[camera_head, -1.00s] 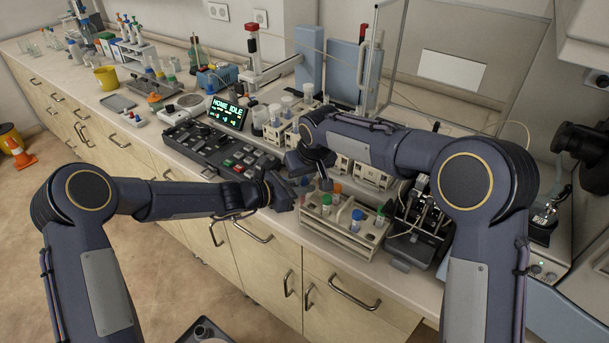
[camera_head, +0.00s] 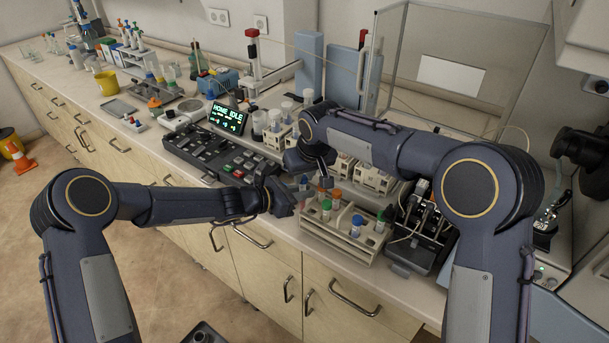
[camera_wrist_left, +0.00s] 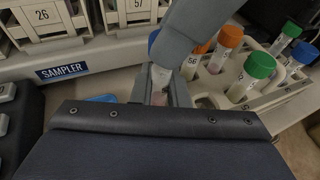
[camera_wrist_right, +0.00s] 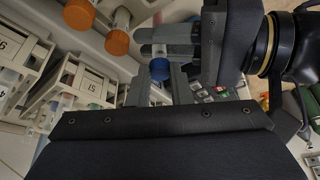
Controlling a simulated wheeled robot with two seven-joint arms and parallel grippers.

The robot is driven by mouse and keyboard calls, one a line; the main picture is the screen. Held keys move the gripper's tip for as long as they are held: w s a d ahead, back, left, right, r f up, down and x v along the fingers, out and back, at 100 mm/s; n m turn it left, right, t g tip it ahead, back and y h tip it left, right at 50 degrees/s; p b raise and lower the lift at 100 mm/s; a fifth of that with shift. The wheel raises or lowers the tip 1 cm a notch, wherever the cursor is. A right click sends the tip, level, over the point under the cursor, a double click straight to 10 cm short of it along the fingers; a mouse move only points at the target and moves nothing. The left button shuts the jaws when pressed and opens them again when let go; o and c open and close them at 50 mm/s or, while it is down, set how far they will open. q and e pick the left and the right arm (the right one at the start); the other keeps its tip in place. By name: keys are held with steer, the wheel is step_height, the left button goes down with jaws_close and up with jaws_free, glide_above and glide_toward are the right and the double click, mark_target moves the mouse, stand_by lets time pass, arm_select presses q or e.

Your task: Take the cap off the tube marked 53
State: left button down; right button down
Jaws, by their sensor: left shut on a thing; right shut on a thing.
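My left gripper (camera_wrist_left: 160,95) is shut on a tube (camera_wrist_left: 160,82), which stands between its fingers in front of the sampler. A blue cap (camera_wrist_right: 160,68) shows on this tube in the right wrist view, between the fingers of my right gripper (camera_wrist_right: 158,84), which is shut on it. In the left wrist view a right-hand finger covers most of the cap. I cannot read the tube's mark. In the head view my left gripper (camera_head: 287,198) and my right gripper (camera_head: 320,172) meet just left of the tube rack. Whether cap and tube are apart is unclear.
The white rack (camera_head: 340,243) beside the grippers holds several tubes with orange, green and blue caps. Numbered sampler modules (camera_wrist_left: 40,18) stand close behind. A black keypad console (camera_head: 215,150) lies to the left. Bench front between console and rack is narrow.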

mark_target(305, 179)
steer(key=shift+r, duration=0.1)
steer(key=shift+r, duration=1.9)
arm_select(q)
steer(key=c, duration=1.3)
jaws_free()
steer(key=shift+c, duration=0.2)
